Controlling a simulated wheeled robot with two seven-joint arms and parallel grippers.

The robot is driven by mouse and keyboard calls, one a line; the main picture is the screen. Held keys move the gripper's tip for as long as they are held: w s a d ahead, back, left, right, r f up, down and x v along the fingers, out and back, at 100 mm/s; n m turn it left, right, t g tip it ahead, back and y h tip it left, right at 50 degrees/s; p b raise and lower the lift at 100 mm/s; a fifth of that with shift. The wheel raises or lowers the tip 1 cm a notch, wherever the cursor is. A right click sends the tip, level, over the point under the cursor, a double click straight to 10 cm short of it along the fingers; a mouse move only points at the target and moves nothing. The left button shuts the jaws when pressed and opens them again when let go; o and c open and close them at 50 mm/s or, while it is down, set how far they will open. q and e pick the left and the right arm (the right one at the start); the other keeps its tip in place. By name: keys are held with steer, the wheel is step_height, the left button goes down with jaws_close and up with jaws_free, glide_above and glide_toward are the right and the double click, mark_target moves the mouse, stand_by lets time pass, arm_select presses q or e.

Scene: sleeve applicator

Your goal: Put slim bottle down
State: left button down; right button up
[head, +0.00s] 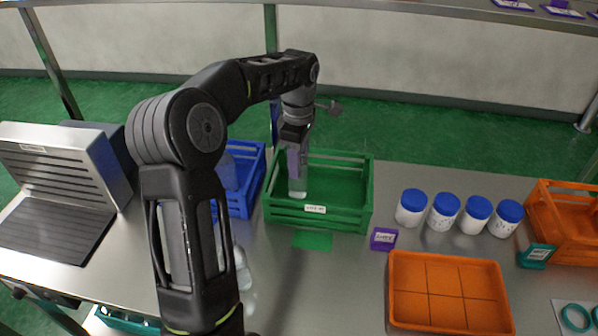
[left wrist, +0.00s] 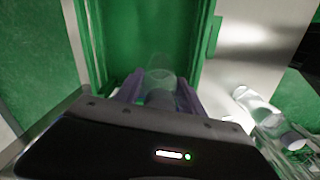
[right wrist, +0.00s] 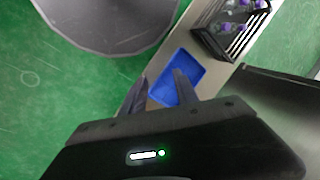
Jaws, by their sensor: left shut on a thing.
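The slim bottle (head: 297,193) is clear and pale, and only its lower end shows in the head view. It hangs upright at the left front part of the green crate (head: 345,217). Whether it touches the crate floor I cannot tell. My left gripper (head: 296,172) points down over the crate and is shut on the bottle. In the left wrist view the see-through bottle (left wrist: 160,68) sits between the fingers (left wrist: 160,85), above the green crate floor. My right gripper (right wrist: 160,78) shows only in the right wrist view, its fingers apart and empty.
A blue crate (head: 240,207) with clear bottles stands left of the green crate. Clear bottles (head: 243,272) stand partly behind my left arm. Several blue-lidded jars (head: 443,212), an orange tray (head: 448,262) and an orange crate (head: 570,240) are at right. A grey machine (head: 60,170) is at left.

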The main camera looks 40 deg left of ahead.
arm_select(q)
step_height(320, 180, down, 3)
steer(key=shift+f+p, duration=0.2)
steer(key=shift+p, duration=0.2)
steer(key=shift+f, duration=0.15)
steer(key=shift+f, duration=0.1)
steer(key=c, duration=1.2)
jaws_free()
steer(key=shift+f, duration=0.1)
steer(key=o, duration=0.5)
